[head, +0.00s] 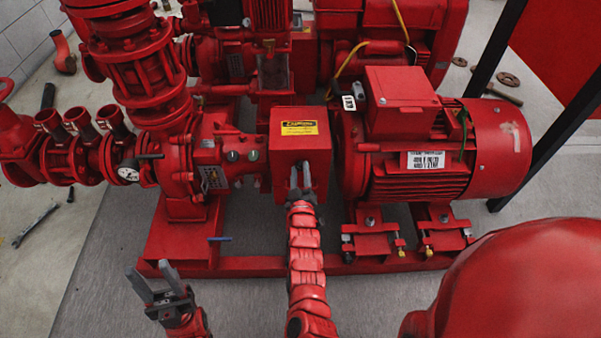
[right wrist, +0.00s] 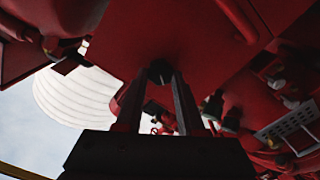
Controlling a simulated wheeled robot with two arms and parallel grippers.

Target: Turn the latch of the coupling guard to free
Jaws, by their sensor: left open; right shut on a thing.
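The coupling guard (head: 290,150) is a red box with a yellow caution label, between the pump and the motor in the head view. My right gripper (head: 300,168) reaches up to the guard's front face. In the right wrist view, its two fingers (right wrist: 160,84) are on either side of a small dark knob, the latch (right wrist: 160,70), and are shut on it. The latch is hidden behind the fingers in the head view, and its turn angle cannot be told. My left gripper (head: 155,284) is open and empty at the lower left, apart from the pump.
The red motor (head: 430,150) stands right of the guard, and the pump (head: 180,160) with its pressure gauge (head: 128,173) stands left. The red base frame (head: 250,266) runs along the front. A wrench (head: 36,225) lies on the floor at left.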

